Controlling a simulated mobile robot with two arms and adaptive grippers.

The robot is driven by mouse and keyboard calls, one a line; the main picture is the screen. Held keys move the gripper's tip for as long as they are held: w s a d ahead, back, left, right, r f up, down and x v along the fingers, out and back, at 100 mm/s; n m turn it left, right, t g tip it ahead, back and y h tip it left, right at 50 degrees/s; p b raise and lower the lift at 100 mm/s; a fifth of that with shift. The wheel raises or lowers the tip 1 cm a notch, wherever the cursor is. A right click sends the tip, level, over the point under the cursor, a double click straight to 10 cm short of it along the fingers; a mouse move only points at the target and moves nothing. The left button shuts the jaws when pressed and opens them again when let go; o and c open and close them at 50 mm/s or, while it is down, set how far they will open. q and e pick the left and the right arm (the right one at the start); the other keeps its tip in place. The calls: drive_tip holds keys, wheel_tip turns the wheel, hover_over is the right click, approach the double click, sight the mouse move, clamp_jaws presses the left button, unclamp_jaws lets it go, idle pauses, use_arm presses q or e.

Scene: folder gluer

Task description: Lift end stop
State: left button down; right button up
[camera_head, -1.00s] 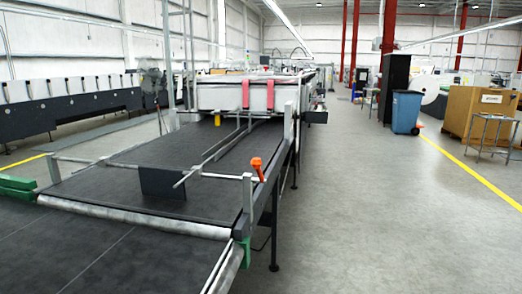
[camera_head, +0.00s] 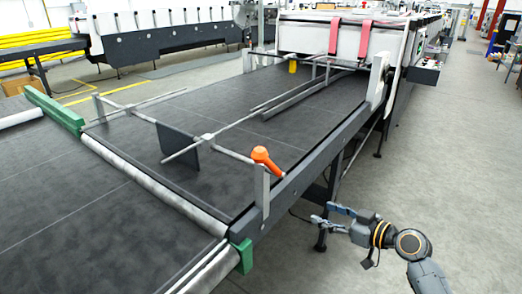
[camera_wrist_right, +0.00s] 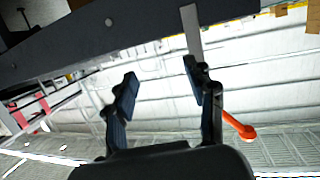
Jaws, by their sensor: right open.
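The end stop is a dark upright plate (camera_head: 180,147) on a metal crossbar above the conveyor belt in the head view. An orange handle (camera_head: 266,158) sits at the crossbar's right end, beside an upright metal post (camera_head: 262,188). My right gripper (camera_head: 325,214) is open and empty, outside the conveyor's right side and lower than the handle in the picture. The right wrist view shows its two fingers (camera_wrist_right: 160,85) apart, with the orange handle (camera_wrist_right: 240,127) beyond the right finger. My left gripper is not in view.
The conveyor's dark side rail (camera_head: 325,150) runs between my right gripper and the belt. A green block (camera_head: 241,255) is at the near rail end. A white machine with red straps (camera_head: 365,40) stands at the far end. The grey floor at right is open.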

wheel_tip(320, 180, up, 9)
drive_tip(key=s+a+n+y, duration=0.2)
drive_tip(key=n+y, duration=0.1)
drive_tip(key=n+g+y, duration=0.3)
drive_tip(key=n, duration=0.2)
approach(266, 154)
drive_tip(key=p+x, duration=0.5)
drive_tip(key=x, duration=0.5)
drive_tip(key=shift+a, duration=0.1)
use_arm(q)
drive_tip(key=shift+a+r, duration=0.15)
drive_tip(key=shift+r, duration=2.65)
use_arm(e)
drive_tip(key=shift+x, duration=0.75)
drive_tip(key=shift+f, duration=0.15)
drive_tip(key=shift+c, duration=0.4)
clamp_jaws()
